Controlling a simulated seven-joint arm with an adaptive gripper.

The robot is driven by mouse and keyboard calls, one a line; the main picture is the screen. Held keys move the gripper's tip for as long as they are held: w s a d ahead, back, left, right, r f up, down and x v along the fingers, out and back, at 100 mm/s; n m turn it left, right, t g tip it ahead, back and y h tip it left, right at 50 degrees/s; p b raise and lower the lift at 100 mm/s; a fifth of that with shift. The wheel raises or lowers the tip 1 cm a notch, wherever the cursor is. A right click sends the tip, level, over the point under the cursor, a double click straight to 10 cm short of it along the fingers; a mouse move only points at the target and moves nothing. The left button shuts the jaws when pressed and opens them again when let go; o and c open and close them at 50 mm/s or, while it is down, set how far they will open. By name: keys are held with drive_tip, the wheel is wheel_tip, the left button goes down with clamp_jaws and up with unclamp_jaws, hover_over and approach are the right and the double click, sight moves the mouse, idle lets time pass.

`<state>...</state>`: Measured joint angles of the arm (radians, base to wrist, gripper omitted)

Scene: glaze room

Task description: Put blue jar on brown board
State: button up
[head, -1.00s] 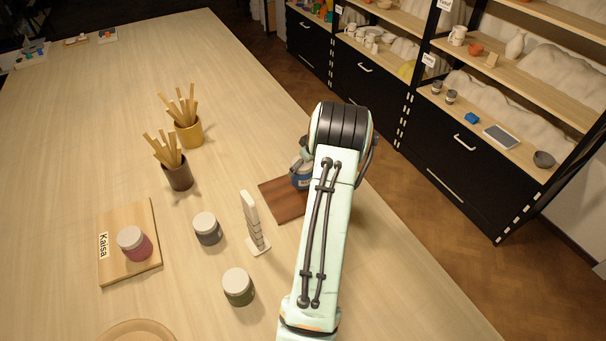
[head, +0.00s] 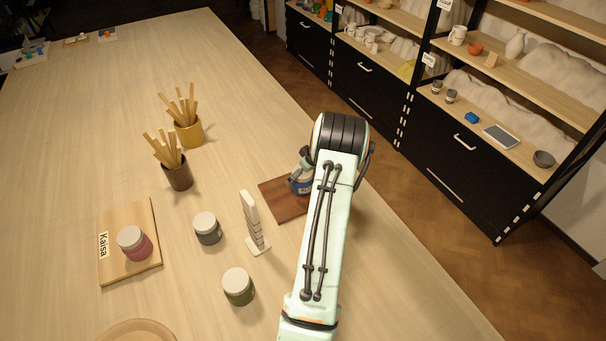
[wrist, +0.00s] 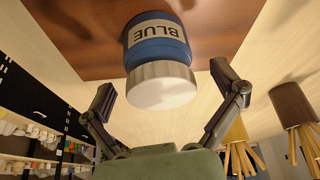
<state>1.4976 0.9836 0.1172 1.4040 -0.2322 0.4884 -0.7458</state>
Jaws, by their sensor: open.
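The blue jar (head: 303,186), with a white lid and a "BLUE" label, stands on the brown board (head: 281,204); my arm partly hides both in the head view. In the wrist view the jar (wrist: 158,45) shows whole, its base against the brown board (wrist: 222,28) and its lid towards me. My gripper (wrist: 164,84) is open, with one finger on either side of the lid and visible gaps to both. It holds nothing. In the head view the fingers are mostly hidden behind my arm.
A white stacked stand (head: 254,222) is left of the board. Grey (head: 207,229) and green (head: 238,287) jars stand nearby. A pink jar (head: 134,243) sits on the "Kaisa" board (head: 115,275). Brown (head: 178,177) and yellow (head: 189,133) stick pots stand behind. The far table is mostly clear.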

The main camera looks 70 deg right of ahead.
drive_tip(key=v, duration=1.2)
drive_tip(key=shift+r, duration=0.2)
drive_tip(key=shift+w+a, duration=0.1)
drive_tip(key=w+a+r+n+y, duration=0.1)
drive_tip(key=w+a+r, duration=0.2)
drive_tip(key=w+a, duration=0.45)
drive_tip(key=w+a+r+n+y, duration=0.1)
drive_tip(key=w+a+r+n, duration=0.15)
drive_tip(key=w+a, duration=0.45)
drive_tip(key=a+r+n+g+y, duration=0.1)
drive_tip(key=a+r, duration=0.1)
drive_tip(key=a, duration=0.7)
drive_tip(key=a+r+g, duration=0.1)
drive_tip(key=a+r, duration=0.1)
drive_tip(key=a, duration=0.8)
drive_tip(key=s+a+f+n+g, duration=0.1)
drive_tip(key=s+a+n+g, duration=0.1)
drive_tip(key=s+a, duration=1)
drive_tip(key=a+n, duration=0.1)
drive_tip(key=a, duration=0.2)
drive_tip(key=shift+s, duration=0.2)
